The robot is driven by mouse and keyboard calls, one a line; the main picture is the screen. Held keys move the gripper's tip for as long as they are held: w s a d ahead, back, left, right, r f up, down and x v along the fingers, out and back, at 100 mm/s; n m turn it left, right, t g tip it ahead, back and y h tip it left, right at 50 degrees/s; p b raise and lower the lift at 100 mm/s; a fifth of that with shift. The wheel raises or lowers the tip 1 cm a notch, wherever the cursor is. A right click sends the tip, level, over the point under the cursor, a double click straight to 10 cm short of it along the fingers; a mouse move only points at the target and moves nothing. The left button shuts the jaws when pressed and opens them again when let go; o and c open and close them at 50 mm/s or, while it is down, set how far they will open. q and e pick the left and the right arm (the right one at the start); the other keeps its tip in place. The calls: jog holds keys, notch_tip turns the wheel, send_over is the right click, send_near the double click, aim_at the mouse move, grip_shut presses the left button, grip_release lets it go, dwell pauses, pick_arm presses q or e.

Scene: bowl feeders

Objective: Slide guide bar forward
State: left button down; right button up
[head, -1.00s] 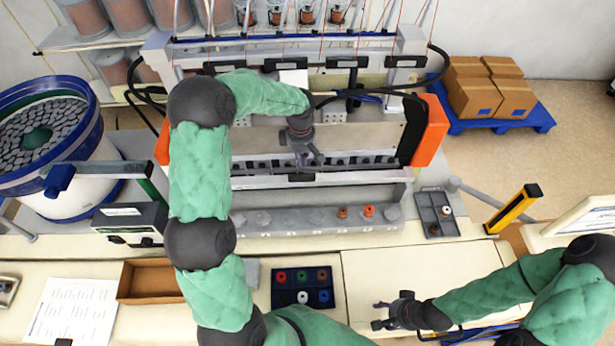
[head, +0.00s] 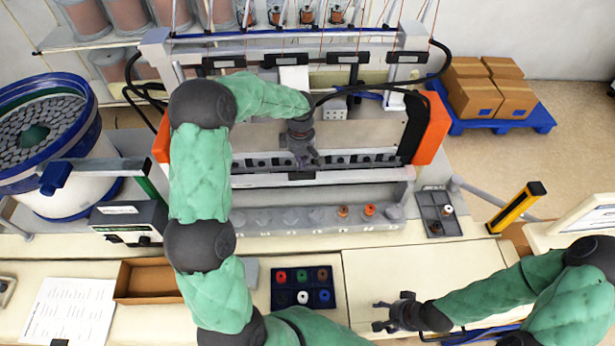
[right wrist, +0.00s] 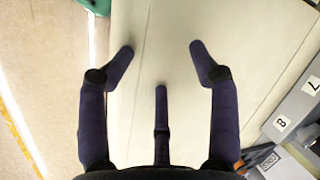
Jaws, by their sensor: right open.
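The long grey guide bar (head: 252,136) spans the machine between two orange end blocks, the right one (head: 428,127) fully visible. My left gripper (head: 303,158) points down at the front of the bar, near its middle, over a row of small dark-and-grey parts. Whether its fingers touch the bar, and whether they are open, I cannot tell. My left arm hides the bar's left part. My right gripper (head: 376,315) is open and empty above the cream bench top at the front right. In the right wrist view its fingers (right wrist: 160,50) are spread over bare surface.
A front rail (head: 290,219) carries several round parts, two of them orange. A dark blue tray (head: 273,288) of coloured parts and an open cardboard box (head: 148,282) lie on the bench. A grey tray (head: 422,200) and a yellow post (head: 514,207) stand at right.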

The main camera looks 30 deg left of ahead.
aim_at(384, 317)
pick_arm(q)
jog(key=shift+w+f+b, duration=0.1)
jog(key=shift+f+b, duration=0.55)
jog(key=shift+f, duration=0.3)
pick_arm(e)
jog(key=shift+s+f, duration=0.15)
jog(key=shift+f, duration=0.85)
pick_arm(q)
jog(key=shift+a+f+b, duration=0.1)
jog(key=shift+f+b, duration=0.35)
jog(key=shift+f, duration=0.05)
pick_arm(e)
jog(key=shift+a+f, duration=0.1)
jog(key=shift+f, duration=0.3)
pick_arm(q)
jog(key=shift+f, duration=0.35)
pick_arm(e)
jog(key=shift+o, duration=0.7)
jog(key=shift+f, duration=0.25)
pick_arm(q)
jog(key=shift+s, duration=0.2)
